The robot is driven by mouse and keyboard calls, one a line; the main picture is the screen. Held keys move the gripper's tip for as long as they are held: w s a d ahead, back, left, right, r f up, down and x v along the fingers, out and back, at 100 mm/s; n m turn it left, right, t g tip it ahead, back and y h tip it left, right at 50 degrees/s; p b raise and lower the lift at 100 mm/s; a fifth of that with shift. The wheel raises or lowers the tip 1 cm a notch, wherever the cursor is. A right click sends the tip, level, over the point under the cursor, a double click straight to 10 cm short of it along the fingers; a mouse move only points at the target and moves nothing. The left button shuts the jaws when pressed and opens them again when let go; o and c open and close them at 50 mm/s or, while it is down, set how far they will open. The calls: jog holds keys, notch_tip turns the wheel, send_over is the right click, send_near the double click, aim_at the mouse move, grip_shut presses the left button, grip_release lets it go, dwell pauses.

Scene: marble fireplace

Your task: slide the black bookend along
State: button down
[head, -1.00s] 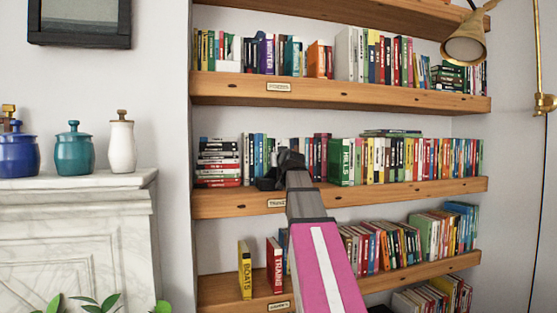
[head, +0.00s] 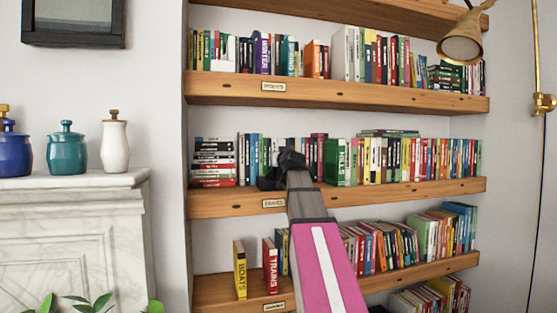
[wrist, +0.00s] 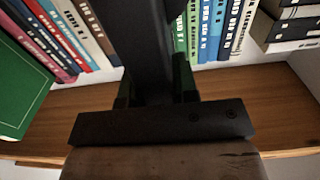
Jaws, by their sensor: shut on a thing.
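The black bookend (wrist: 148,45) shows in the wrist view as a dark upright piece between my fingers. My gripper (wrist: 155,92) is shut on it, with one finger on each side. In the head view my gripper (head: 281,172) is a dark shape at the middle shelf (head: 400,190), in front of the row of books. There the bookend and the gripper are both black, and I cannot tell them apart. Bare shelf board shows on both sides of the bookend in the wrist view. The bookend's lower part is hidden by the gripper.
A flat stack of books (head: 213,163) stands left of the gripper. A green book (head: 336,162) and a long row stand to its right. The shelf above (head: 350,96) and the shelf below (head: 220,292) hold more books. A marble mantel (head: 100,183) with jars is at left.

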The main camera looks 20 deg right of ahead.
jog(key=c, duration=0.8)
grip_release()
jog(key=shift+s, duration=0.15)
jog(key=s, duration=1)
jog(key=shift+s, duration=0.35)
